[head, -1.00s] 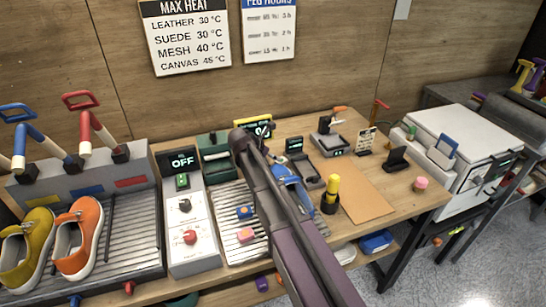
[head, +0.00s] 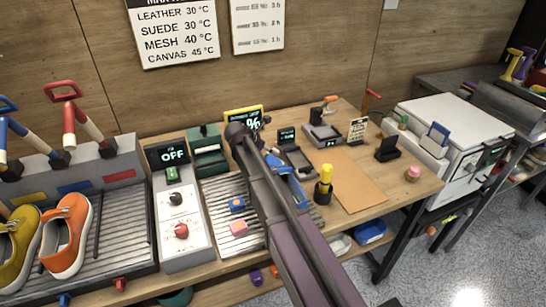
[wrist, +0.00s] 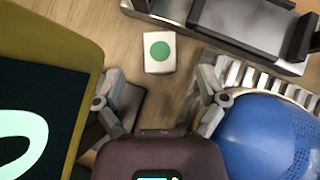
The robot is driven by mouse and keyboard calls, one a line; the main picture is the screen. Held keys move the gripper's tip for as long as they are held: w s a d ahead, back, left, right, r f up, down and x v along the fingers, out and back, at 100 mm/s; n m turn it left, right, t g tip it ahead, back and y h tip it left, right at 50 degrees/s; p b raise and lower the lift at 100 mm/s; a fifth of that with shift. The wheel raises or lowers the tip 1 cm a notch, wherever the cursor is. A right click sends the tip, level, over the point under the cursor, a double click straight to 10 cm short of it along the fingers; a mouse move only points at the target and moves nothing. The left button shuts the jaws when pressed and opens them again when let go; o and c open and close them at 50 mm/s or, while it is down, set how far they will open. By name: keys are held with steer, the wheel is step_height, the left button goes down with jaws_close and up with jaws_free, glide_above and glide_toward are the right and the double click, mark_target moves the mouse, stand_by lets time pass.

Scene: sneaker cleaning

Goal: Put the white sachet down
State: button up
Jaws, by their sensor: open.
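The white sachet (wrist: 159,52), a small white square with a green dot, lies on the wooden tabletop in the wrist view. It is just beyond my open gripper (wrist: 163,88), centred between the two spread fingers, and neither finger appears to touch it. In the head view my arm runs up over the rack, and its links hide the gripper's fingers and the sachet.
A yellow-framed display (wrist: 75,75) stands close on the left in the wrist view. A blue rounded mesh object (wrist: 268,138) is close on the right. A grey metal device (wrist: 245,25) lies beyond.

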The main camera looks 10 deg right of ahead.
steer(key=shift+f, duration=0.1)
stand_by(0.3)
steer(key=shift+b+x, duration=1.75)
steer(key=shift+x, duration=0.7)
steer(key=c, duration=1.2)
steer(key=shift+c, duration=0.2)
steer(key=shift+r, duration=0.2)
steer(key=shift+p+v, duration=0.85)
steer(key=shift+v, duration=0.05)
steer(key=s+a+r+p, duration=0.2)
steer(key=a, duration=0.1)
steer(key=s+a+r+p, duration=0.2)
steer(key=a, duration=0.1)
steer(key=s+a+r+p, duration=0.2)
steer(key=a, duration=0.1)
steer(key=shift+s+a, duration=0.15)
steer(key=shift+s, duration=0.25)
steer(key=shift+s+a+r, duration=0.25)
steer(key=shift+s+a, duration=0.05)
steer(key=shift+a, duration=0.2)
